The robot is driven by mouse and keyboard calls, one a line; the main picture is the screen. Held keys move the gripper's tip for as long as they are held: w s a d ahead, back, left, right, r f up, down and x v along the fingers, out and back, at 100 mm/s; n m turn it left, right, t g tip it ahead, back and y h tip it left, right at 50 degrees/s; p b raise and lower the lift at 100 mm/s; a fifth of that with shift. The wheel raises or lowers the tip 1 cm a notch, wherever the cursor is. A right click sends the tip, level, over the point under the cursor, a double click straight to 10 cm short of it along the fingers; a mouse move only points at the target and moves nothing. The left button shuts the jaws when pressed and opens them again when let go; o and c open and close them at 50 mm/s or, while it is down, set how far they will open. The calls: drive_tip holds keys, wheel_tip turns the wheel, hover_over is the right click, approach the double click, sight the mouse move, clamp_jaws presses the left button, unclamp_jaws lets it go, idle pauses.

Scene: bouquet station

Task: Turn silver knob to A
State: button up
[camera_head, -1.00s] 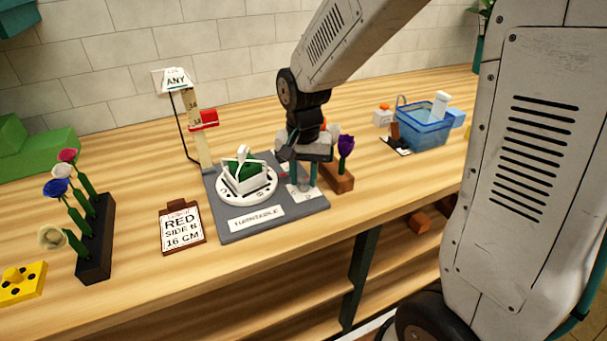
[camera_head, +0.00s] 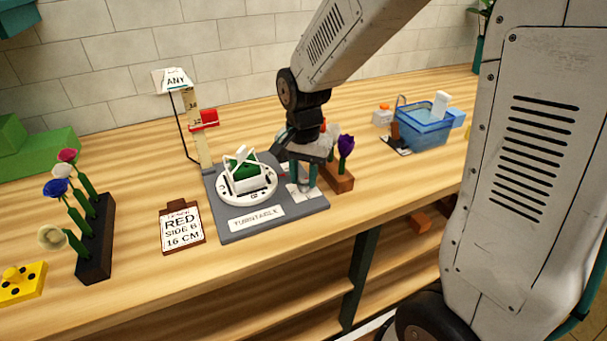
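The turntable base (camera_head: 228,222) is a grey slab with a label reading TURNTABLE. Its round white disc (camera_head: 248,190) carries a white basket-like holder with green inside. My gripper (camera_head: 301,185) points down over the right side of the base, where a white plate (camera_head: 303,193) shows under it. The silver knob itself is hidden behind my gripper, and so are any letters beside it. I cannot tell whether the fingers touch or grip the knob.
An order card (camera_head: 182,228) reads RED, SIDE B, 16 CM. A flower rack (camera_head: 95,245) stands at left, and a measuring post (camera_head: 196,130) behind the turntable. A brown block (camera_head: 338,180) with a purple flower is close right of my gripper. A blue basket (camera_head: 422,128) stands farther right.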

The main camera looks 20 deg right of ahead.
sight(304, 180)
drive_tip(key=o, duration=0.4)
drive_tip(key=shift+c, duration=0.2)
wheel_tip(304, 180, up, 8)
drive_tip(key=shift+f, duration=0.1)
idle(0.4)
drive_tip(key=shift+n, duration=0.3)
drive_tip(key=s+d+r+n, duration=0.1)
drive_tip(key=s+r+n, duration=0.2)
drive_tip(key=s, duration=0.8)
drive_tip(key=s+d+r+n+t, duration=0.1)
drive_tip(key=s+n, duration=0.4)
drive_tip(key=s, duration=0.6)
drive_tip(key=shift+d+r, duration=0.45)
drive_tip(key=shift+r, duration=0.5)
